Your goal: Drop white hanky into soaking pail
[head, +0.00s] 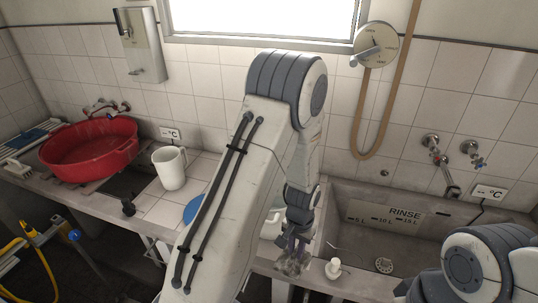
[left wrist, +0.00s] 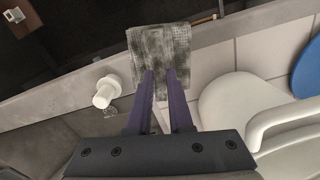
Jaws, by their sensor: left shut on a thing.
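A grey-white woven cloth (left wrist: 160,45), which I take for the hanky, hangs between the purple fingers of my left gripper (left wrist: 160,76) in the left wrist view. The left gripper (head: 297,246) is shut on it. In the head view the cloth (head: 290,266) shows small and greyish below the fingers, above the front ledge of the concrete tub. No thing is clearly marked as the soaking pail. A wide red basin (head: 90,147) sits far left on the counter, away from the gripper. Of my right arm only links show at the lower right.
The sink marked RINSE (head: 408,222) lies to the right. A small white stopper-like piece (head: 333,268) stands on its ledge, close to the gripper. A white jug (head: 169,167) stands on the tiled counter. A white container (head: 271,224) and a blue round thing (head: 194,209) are partly hidden by my arm.

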